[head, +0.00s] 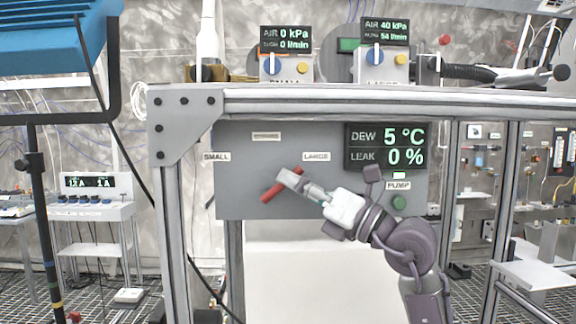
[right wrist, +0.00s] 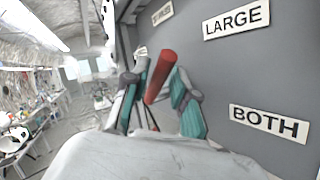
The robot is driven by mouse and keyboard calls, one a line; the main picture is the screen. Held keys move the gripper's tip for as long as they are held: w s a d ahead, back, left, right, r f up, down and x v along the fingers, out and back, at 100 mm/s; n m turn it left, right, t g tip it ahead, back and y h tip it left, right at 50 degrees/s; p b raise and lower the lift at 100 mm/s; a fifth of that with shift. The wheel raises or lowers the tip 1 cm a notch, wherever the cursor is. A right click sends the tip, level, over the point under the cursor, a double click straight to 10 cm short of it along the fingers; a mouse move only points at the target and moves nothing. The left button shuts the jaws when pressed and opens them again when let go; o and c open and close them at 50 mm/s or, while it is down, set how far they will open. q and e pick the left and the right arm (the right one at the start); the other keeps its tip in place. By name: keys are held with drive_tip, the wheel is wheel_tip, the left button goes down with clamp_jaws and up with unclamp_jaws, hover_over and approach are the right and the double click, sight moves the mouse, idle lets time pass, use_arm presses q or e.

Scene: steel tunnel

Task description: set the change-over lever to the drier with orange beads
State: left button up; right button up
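A red change-over lever (head: 270,193) sits on a grey panel (head: 240,200) in the head view, slanting from lower left to upper right. My right gripper (head: 288,180) is in front of it and hides part of it. In the right wrist view the lever (right wrist: 160,77) lies between the two fingers of my right gripper (right wrist: 158,85), which look apart, with no clear grip on it. No orange beads can be made out. My left gripper is out of view.
Two flow units, left (head: 287,68) and right (head: 383,68), stand above the metal frame beam (head: 350,103). A frame post (head: 173,220) stands left of the panel.

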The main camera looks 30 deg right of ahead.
drive_tip(key=shift+x, duration=0.8)
clamp_jaws()
